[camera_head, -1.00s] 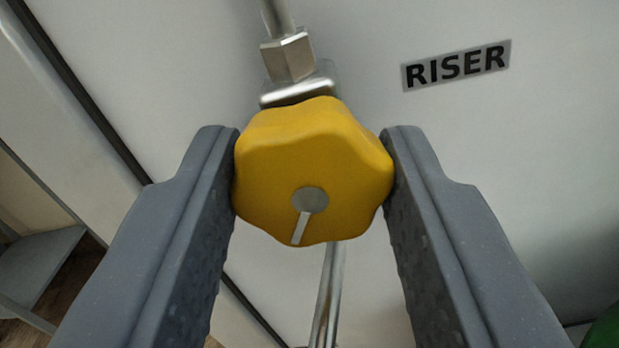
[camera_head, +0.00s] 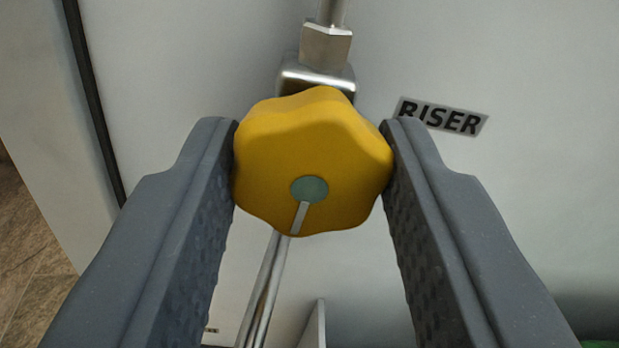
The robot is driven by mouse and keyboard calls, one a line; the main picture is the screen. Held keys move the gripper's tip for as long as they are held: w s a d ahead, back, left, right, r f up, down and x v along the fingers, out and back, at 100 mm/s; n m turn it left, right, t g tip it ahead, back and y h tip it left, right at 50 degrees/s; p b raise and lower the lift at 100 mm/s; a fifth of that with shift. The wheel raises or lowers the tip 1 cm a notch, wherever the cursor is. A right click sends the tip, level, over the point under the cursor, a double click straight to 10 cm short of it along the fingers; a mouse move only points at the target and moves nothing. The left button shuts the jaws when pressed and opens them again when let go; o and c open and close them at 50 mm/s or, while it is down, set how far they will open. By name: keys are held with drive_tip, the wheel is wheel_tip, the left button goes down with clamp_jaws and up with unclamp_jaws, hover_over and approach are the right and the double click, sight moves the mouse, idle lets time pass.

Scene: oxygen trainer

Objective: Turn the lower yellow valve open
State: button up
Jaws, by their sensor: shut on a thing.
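The yellow valve knob (camera_head: 312,150) is lobed and has a grey-green centre with a pale pointer line running down and slightly left in the picture. It sits in front of a metal fitting (camera_head: 318,78). My gripper (camera_head: 312,150) is shut on the knob, one grey finger touching its left side and one its right. The knob hides most of the valve body behind it. Only one yellow valve is in view.
A metal pipe (camera_head: 262,290) runs below the knob, and another (camera_head: 332,12) enters the fitting from above. A pale panel (camera_head: 540,210) stands behind, with a RISER label (camera_head: 441,117) at the right. Floor (camera_head: 35,240) shows at far left.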

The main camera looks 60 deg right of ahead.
drive_tip(key=shift+n+p, duration=0.4)
drive_tip(key=shift+n, duration=0.1)
drive_tip(key=o, duration=1)
drive_tip(key=shift+s+a, duration=0.1)
drive_tip(key=p+v, duration=0.4)
drive_tip(key=v, duration=0.9)
drive_tip(key=shift+s+a+f, duration=0.1)
drive_tip(key=shift+s+a, duration=0.05)
